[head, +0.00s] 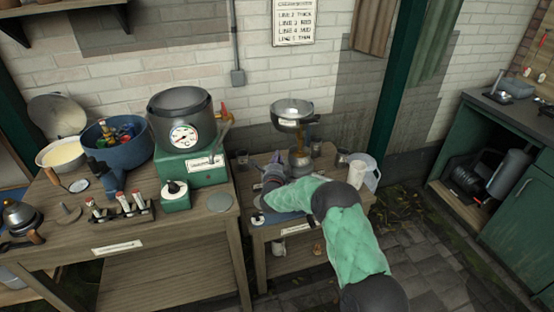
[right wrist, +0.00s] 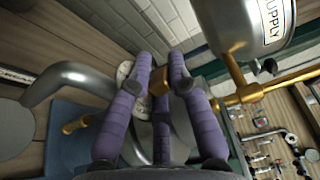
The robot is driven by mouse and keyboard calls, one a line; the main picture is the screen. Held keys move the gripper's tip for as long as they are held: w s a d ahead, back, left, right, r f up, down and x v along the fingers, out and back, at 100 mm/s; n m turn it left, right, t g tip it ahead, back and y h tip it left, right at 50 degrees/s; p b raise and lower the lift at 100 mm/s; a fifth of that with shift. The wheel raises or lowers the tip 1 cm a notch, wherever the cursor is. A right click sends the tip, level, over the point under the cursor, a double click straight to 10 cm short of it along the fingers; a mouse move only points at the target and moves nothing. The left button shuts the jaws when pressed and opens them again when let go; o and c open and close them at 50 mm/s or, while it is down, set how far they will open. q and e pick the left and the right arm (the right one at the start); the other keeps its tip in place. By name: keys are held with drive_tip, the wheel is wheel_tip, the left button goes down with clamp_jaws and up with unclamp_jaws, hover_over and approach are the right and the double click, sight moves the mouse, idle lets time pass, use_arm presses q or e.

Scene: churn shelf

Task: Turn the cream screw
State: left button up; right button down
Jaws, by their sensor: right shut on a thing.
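The cream separator (head: 293,113) stands on the small right table, with a steel bowl on top and a brass column under it. My right arm in a green sleeve reaches to its lower left side. My right gripper (head: 272,176) is small and partly hidden by my arm there. In the right wrist view its purple fingers (right wrist: 160,72) are closed on a small brass piece that looks like the cream screw (right wrist: 158,81). The fingers cover much of the screw. My left gripper is not in view.
In the right wrist view a supply tank (right wrist: 240,22) with brass pipes is close on the right, and a curved steel spout (right wrist: 70,75) on the left. A white jug (head: 364,172) stands right of my arm. The left table holds a gauge pot (head: 180,105) and a blue bowl (head: 140,148).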

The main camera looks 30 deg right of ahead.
drive_tip(key=shift+w+r+m+g+h, duration=0.1)
drive_tip(key=shift+r+m+g+h, duration=0.1)
drive_tip(key=shift+m+g+h, duration=0.75)
drive_tip(key=shift+r+m+g+h, duration=0.15)
drive_tip(key=shift+m+g+h, duration=0.65)
drive_tip(key=shift+h, duration=0.25)
drive_tip(key=c, duration=1.3)
unclamp_jaws()
drive_tip(key=shift+o, duration=0.4)
drive_tip(key=shift+f, duration=0.15)
wheel_tip(320, 180, up, 10)
drive_tip(key=shift+r, duration=0.1)
